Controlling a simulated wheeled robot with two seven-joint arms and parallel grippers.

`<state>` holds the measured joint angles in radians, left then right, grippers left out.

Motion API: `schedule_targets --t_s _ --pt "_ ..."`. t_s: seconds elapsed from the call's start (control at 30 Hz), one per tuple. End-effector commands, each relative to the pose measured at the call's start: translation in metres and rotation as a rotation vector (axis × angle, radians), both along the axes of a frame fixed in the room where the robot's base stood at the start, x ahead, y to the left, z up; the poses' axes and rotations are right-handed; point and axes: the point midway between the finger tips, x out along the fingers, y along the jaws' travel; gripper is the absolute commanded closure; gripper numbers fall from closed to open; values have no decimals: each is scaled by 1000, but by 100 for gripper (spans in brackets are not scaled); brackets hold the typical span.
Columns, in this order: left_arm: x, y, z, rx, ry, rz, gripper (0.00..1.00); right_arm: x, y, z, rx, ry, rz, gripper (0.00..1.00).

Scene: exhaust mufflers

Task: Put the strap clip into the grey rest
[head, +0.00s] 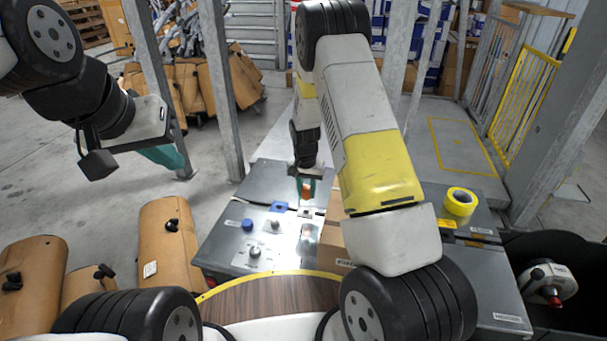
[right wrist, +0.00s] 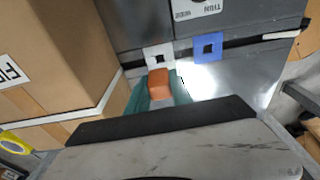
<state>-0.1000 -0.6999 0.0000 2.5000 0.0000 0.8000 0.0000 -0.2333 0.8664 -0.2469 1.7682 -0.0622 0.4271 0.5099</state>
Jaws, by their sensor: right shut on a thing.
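The orange strap clip (head: 306,194) is between the teal fingers of my right gripper (head: 306,186), which is shut on it above the metal table. The clip shows also in the right wrist view (right wrist: 159,83). The grey rest, a pale square with a dark opening (right wrist: 158,56), lies just beyond the clip there. I cannot tell whether they touch. A similar blue square rest (right wrist: 208,47) is to its right. My left gripper (head: 168,158) hangs at the upper left, far from the table; its finger gap is unclear.
A cardboard box (right wrist: 55,60) stands close to the left of my right gripper in the wrist view. Several knobs, one blue (head: 247,225), are on the metal table (head: 225,237). A yellow tape roll (head: 461,202) lies to the right. Upright posts stand behind.

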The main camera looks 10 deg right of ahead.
Motion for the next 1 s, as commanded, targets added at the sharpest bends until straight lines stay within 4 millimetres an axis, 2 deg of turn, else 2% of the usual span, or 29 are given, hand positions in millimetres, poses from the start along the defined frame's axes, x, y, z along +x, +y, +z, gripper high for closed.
schedule_targets --t_s 0.57,1.0 --pt "0 0 0 0 0 0 100 4 1 -8 0 0 -14 100" --pt "0 0 0 0 0 0 100 4 1 -46 0 0 -14 100"
